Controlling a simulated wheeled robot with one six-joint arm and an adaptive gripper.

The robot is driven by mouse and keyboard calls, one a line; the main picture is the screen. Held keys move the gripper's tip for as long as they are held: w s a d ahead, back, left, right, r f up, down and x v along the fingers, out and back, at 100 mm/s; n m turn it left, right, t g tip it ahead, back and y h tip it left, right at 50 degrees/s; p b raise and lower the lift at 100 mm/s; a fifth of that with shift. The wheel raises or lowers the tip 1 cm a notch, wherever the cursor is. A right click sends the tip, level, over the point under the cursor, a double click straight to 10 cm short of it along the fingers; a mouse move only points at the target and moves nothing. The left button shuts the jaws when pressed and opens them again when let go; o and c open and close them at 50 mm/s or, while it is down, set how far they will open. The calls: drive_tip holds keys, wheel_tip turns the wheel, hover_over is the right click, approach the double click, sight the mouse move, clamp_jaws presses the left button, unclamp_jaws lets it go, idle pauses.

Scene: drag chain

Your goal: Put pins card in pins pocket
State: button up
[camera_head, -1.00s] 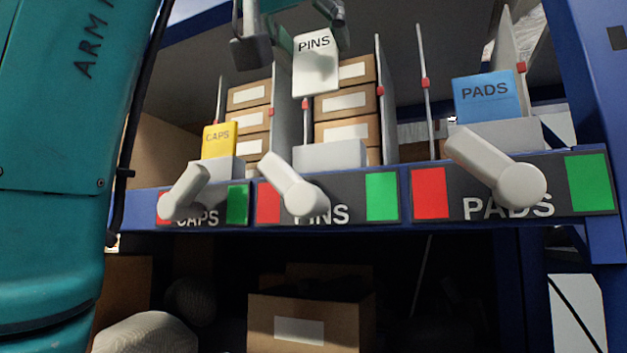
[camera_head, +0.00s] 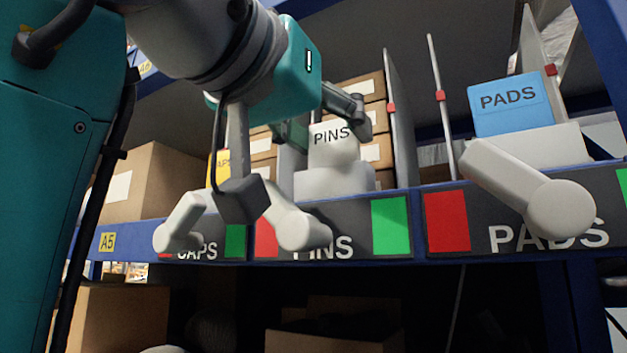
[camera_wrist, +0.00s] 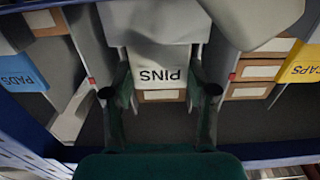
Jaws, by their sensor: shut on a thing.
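The white pins card (camera_head: 332,136) stands roughly upright, its PINS print facing out, right above the grey-white pins pocket (camera_head: 333,183) in the head view. Its lower end meets the pocket's top edge in the picture; I cannot tell whether it is inside. In the wrist view the card (camera_wrist: 160,76) appears upside down between the two dark green fingers of my gripper (camera_wrist: 161,92). My gripper is shut on the card by its sides. In the head view my arm crosses in front of the caps section and hides part of it.
The blue pads card (camera_head: 508,100) stands in its pocket at right. The yellow caps card (camera_head: 221,168) is mostly hidden at left. Grey dividers (camera_head: 402,120) flank the pins section, with cardboard boxes behind. White rounded levers (camera_head: 300,225) stick out in front of the shelf edge.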

drive_tip(key=o, duration=0.9)
drive_tip(key=shift+f, duration=0.1)
drive_tip(key=shift+o, duration=0.2)
drive_tip(key=shift+s+a, duration=0.1)
drive_tip(key=v, duration=0.7)
drive_tip(key=shift+s, duration=0.2)
